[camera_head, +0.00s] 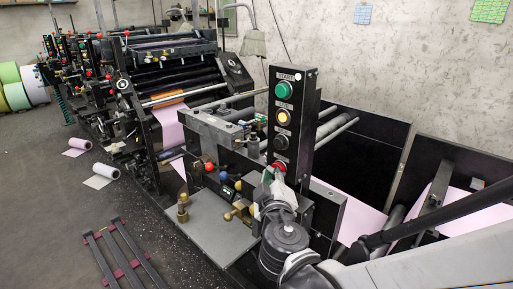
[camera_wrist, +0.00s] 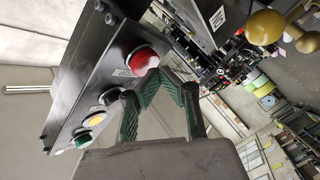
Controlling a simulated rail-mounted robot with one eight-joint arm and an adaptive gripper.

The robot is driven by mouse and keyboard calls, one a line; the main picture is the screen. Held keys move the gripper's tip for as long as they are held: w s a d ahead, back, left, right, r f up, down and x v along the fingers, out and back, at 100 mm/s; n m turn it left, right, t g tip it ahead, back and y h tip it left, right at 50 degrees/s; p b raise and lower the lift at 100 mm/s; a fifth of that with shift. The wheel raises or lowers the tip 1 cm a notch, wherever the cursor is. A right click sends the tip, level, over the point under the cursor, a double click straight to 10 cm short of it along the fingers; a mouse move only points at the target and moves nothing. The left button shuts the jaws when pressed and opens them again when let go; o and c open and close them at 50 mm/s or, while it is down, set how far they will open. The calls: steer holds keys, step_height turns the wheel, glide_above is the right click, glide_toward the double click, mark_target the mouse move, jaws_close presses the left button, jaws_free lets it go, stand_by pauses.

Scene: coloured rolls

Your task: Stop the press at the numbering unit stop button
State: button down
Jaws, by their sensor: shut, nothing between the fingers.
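A black button panel (camera_head: 302,125) stands upright on the press. It carries a green button (camera_head: 283,90) at the top, a yellow one (camera_head: 284,117), a black one (camera_head: 281,142) and a red button (camera_head: 279,166) at the bottom. In the wrist view the red button (camera_wrist: 142,59) sits beside a label that appears to read STOP (camera_wrist: 126,73). My gripper (camera_head: 277,178) is shut and empty, with its green-padded fingertips (camera_wrist: 166,76) right at the red button's edge. I cannot tell whether they touch or press it. In the head view the gripper partly hides the button.
Brass knobs (camera_head: 183,208) stand on the grey plate left of my gripper; they also show in the wrist view (camera_wrist: 265,27). Pink paper web (camera_head: 350,212) runs behind the panel. Small paper rolls (camera_head: 108,171) and a pallet (camera_head: 124,255) lie on the open floor at left.

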steer(key=shift+w+d, duration=0.35)
stand_by(0.6)
steer(key=shift+s+a, duration=0.65)
steer(key=shift+a, duration=0.05)
stand_by(0.4)
steer(key=s+a, duration=0.1)
steer(key=a, duration=0.1)
steer(key=s+a, duration=0.1)
steer(key=s, duration=0.1)
steer(key=shift+s+a, duration=0.2)
steer(key=shift+a, duration=0.15)
steer(key=shift+d, duration=0.1)
stand_by(0.4)
